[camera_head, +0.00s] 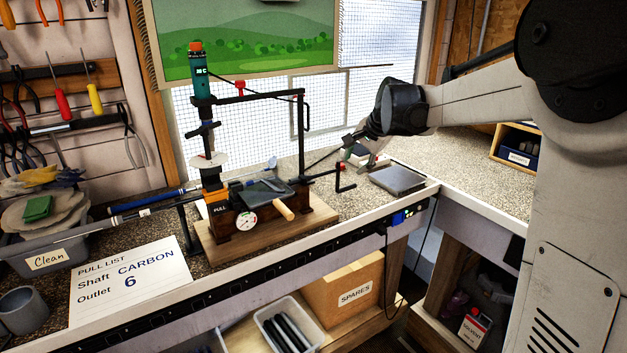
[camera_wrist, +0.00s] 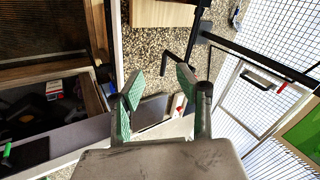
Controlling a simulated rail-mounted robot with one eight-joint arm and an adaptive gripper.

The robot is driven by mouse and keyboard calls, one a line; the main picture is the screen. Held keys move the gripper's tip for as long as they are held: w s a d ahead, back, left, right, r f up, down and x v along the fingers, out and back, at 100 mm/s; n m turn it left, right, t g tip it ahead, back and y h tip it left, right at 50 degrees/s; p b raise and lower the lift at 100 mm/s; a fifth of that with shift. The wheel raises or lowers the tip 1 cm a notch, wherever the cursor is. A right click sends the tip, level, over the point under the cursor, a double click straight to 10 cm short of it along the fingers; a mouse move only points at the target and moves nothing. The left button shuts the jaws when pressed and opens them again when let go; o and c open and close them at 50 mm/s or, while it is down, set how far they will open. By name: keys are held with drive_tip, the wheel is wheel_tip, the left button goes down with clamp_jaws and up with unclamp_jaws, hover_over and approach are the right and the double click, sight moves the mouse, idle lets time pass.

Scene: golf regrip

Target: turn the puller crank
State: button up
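The puller (camera_head: 250,215) stands on a wooden base on the bench, with a teal upright tool and a black frame. Its black, bent crank (camera_head: 345,186) sticks out at the right, with a red piece by its shaft. My gripper (camera_head: 360,158) is just right of and behind the crank in the head view, apart from it in that picture. In the wrist view my gripper (camera_wrist: 158,74) is open, with green-padded fingers spread and nothing held. The crank (camera_wrist: 165,62) shows there beyond and between the fingertips; its exact distance I cannot tell.
A grey scale-like plate (camera_head: 398,180) lies on the bench right of the crank. The black frame's post (camera_head: 302,135) stands left of the crank. A gauge (camera_head: 247,222) and a wooden handle (camera_head: 284,212) sit at the puller's front. A pull list card (camera_head: 130,280) reads Carbon, 6.

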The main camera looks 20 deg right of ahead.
sight(348, 187)
drive_tip(key=w+d+f+m, duration=0.3)
drive_tip(key=w+d+f, duration=0.3)
drive_tip(key=w+d, duration=0.25)
drive_tip(key=x, duration=0.9)
drive_tip(key=a+x, duration=0.1)
drive_tip(key=x, duration=0.4)
drive_tip(key=shift+w+r, duration=0.1)
drive_tip(key=shift+c, duration=0.4)
clamp_jaws()
